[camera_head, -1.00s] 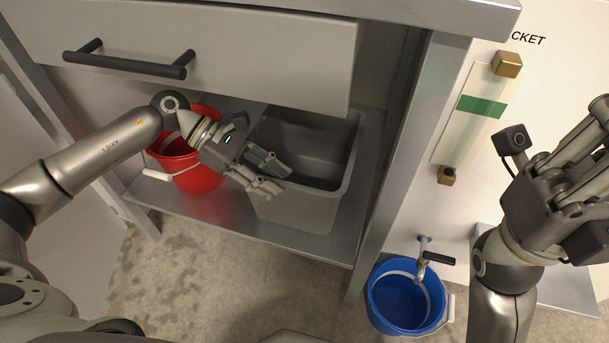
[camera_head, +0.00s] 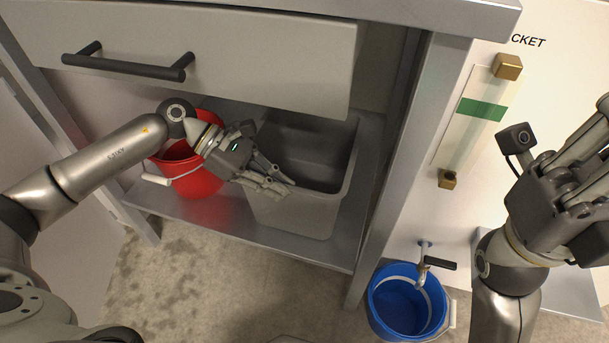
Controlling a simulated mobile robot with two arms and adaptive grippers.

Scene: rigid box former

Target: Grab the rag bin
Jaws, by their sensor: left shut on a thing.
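The grey rectangular bin (camera_head: 315,210), which I take to be the rag bin, stands upright on the metal shelf under the drawer. It looks empty where I can see inside, and its back is partly hidden by the drawer. My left gripper (camera_head: 276,178) is at the bin's left front rim, shut on the wall with fingers on both sides of it. The hand hides that part of the rim. My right gripper (camera_head: 592,140) is raised at the right edge, away from the bin. Its fingertips are partly cut off, so its opening is unclear.
A red bucket (camera_head: 198,184) stands on the shelf (camera_head: 220,222) left of the bin, close behind my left wrist. The drawer (camera_head: 290,60) overhangs the bin. A metal post (camera_head: 400,170) stands to the right. A blue bucket (camera_head: 400,305) sits below a tap.

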